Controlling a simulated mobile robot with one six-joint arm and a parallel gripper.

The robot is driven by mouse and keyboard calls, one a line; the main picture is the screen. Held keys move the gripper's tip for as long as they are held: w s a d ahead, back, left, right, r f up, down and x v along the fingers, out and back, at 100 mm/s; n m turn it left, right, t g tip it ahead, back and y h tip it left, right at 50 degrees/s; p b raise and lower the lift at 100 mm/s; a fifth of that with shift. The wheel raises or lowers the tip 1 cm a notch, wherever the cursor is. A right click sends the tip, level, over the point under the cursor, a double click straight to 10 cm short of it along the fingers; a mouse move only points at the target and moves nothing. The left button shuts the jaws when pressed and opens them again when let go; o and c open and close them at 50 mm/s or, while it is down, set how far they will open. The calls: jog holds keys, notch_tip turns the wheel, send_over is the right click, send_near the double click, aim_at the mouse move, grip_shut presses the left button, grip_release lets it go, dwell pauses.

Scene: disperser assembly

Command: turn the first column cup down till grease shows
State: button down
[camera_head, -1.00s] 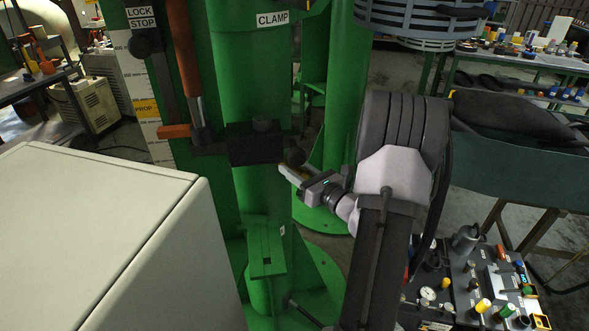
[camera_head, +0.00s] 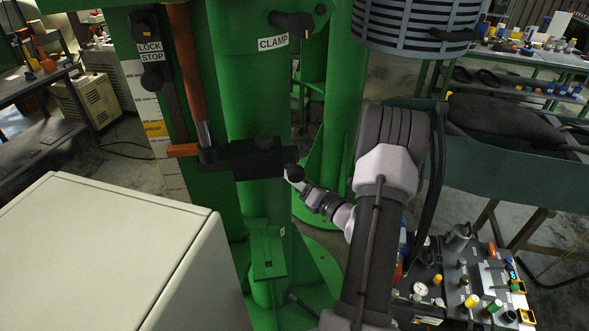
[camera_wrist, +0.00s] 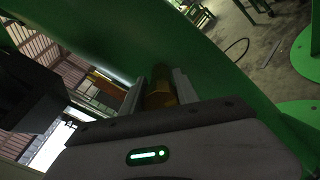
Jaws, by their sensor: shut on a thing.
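The brass-coloured column cup (camera_wrist: 160,84) stands against the green column, between the two grey fingers of my gripper (camera_wrist: 158,88) in the wrist view. My gripper is shut on it. Grease is not visible, and the cup's far end is hard to make out in the dark. In the camera on my body, my gripper (camera_head: 294,176) is at the right side of the black block (camera_head: 258,160) on the green column (camera_head: 255,100). The cup cannot be told apart there.
A pale cabinet (camera_head: 120,250) fills the lower left. A panel with gauges and coloured knobs (camera_head: 470,280) is at the lower right. A green bracket (camera_head: 268,255) stands below the block. Benches with small items (camera_head: 530,60) are at the back right.

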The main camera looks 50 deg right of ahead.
jog(key=m+p, duration=0.5)
jog(key=m, duration=0.1)
jog(key=shift+p, duration=0.3)
jog(key=m+p, duration=0.1)
jog(key=m, duration=0.2)
jog(key=m+p, duration=0.2)
jog(key=m, duration=0.1)
jog(key=shift+f+m+p, duration=0.2)
jog(key=shift+m+p, duration=0.1)
jog(key=shift+m, duration=0.1)
jog(key=m+p, duration=0.2)
jog(key=m, duration=0.4)
jog(key=shift+f, duration=0.15)
jog(key=m+p, duration=0.1)
jog(key=m, duration=0.5)
jog(key=shift+a+f+m, duration=0.1)
jog(key=shift+m, duration=0.2)
jog(key=c, duration=0.9)
grip_release()
jog(key=s, duration=0.5)
jog(key=s+a, duration=0.1)
jog(key=s, duration=0.5)
jog(key=s+p, duration=0.1)
jog(key=s, duration=0.5)
jog(key=shift+s+a, duration=0.15)
jog(key=shift+a, duration=0.2)
